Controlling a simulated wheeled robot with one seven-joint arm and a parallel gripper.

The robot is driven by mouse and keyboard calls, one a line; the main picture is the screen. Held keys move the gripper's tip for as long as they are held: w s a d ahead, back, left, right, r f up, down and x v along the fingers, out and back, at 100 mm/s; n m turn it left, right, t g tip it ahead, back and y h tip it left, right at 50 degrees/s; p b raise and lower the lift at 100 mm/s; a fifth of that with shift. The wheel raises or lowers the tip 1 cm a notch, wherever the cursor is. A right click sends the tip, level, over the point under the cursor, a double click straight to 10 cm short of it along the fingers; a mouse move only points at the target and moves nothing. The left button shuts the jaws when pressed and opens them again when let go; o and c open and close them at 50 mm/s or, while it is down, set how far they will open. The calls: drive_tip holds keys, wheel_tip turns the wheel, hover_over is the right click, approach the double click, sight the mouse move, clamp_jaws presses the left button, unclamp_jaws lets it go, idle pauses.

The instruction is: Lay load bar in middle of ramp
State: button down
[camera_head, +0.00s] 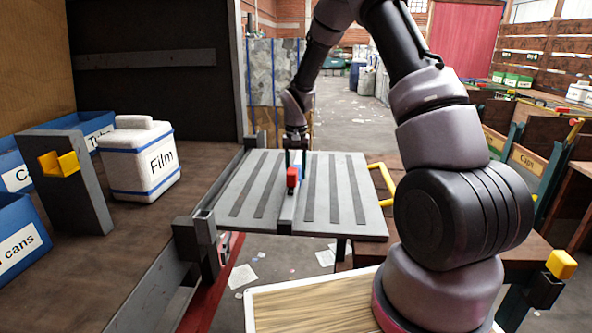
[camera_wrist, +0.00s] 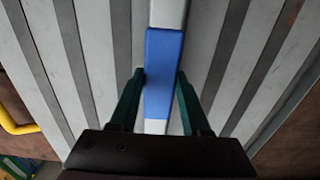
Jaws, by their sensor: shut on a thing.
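The ramp (camera_head: 345,190) is a light grey board with dark lengthwise strips, in the middle of the head view. The load bar (camera_wrist: 164,70) is pale with a blue middle section. It runs lengthwise over the middle of the ramp, in line with the strips. My gripper (camera_head: 293,168) reaches down from above, and its green fingers (camera_wrist: 161,75) are shut on the blue section, one on each side. A small red and blue piece (camera_head: 292,178) shows at the fingertips in the head view. I cannot tell whether the bar touches the ramp.
A yellow handle (camera_head: 381,184) stands at the ramp's right edge. Dark posts (camera_head: 196,245) stand at its left. A white Film box (camera_head: 139,160) and blue bins (camera_head: 20,228) are on the left bench. A wooden-topped tray (camera_head: 310,308) lies in front.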

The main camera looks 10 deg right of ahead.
drive_tip(key=shift+f, duration=0.3)
unclamp_jaws()
idle(0.6)
drive_tip(key=shift+r, duration=5)
